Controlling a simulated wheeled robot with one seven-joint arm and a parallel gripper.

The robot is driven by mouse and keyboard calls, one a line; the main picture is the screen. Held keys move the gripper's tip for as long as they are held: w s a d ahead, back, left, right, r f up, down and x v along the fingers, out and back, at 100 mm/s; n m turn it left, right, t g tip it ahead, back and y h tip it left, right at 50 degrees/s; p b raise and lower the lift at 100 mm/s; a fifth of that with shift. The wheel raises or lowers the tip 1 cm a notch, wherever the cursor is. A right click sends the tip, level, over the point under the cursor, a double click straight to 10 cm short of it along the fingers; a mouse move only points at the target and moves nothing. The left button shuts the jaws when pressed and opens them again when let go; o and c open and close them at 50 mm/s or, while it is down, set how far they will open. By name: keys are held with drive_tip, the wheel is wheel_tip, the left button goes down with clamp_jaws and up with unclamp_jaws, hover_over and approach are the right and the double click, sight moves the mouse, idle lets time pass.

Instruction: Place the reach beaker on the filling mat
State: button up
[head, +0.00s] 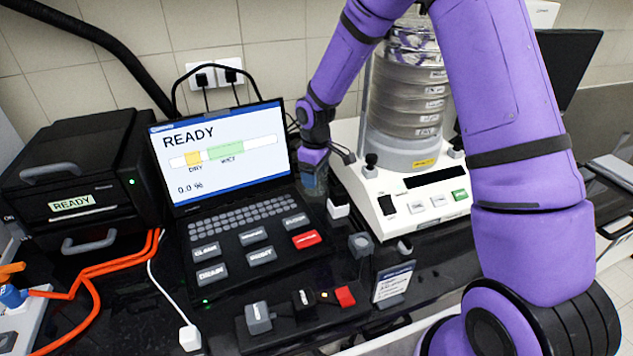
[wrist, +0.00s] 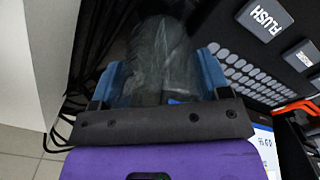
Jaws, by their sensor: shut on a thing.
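My gripper (head: 314,180) hangs pointing down between the laptop and the white shaker base. In the wrist view its two blue fingers (wrist: 160,78) are shut on a clear, greyish beaker (wrist: 158,55), one finger on each side. The beaker looks dark because the black bench shows through it. In the head view the beaker is mostly hidden by the fingers and hard to make out. I cannot pick out the filling mat in either view.
The laptop (head: 225,165) reading READY stands left of my gripper. The sieve shaker (head: 405,185) with its clear stack is close on the right. A white cube (head: 338,207), a grey knob (head: 361,244) and a small sign (head: 393,282) stand nearer. A black box (head: 75,185) is far left.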

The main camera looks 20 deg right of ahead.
drive_tip(key=shift+w+d+f, duration=0.15)
drive_tip(key=shift+f, duration=0.75)
drive_tip(key=shift+w+d+f, duration=0.15)
drive_tip(key=shift+f, duration=0.75)
drive_tip(key=shift+f, duration=0.15)
drive_tip(key=o, duration=1)
drive_tip(key=shift+c, duration=0.2)
wheel_tip(320, 180, up, 13)
drive_tip(key=shift+f, duration=0.2)
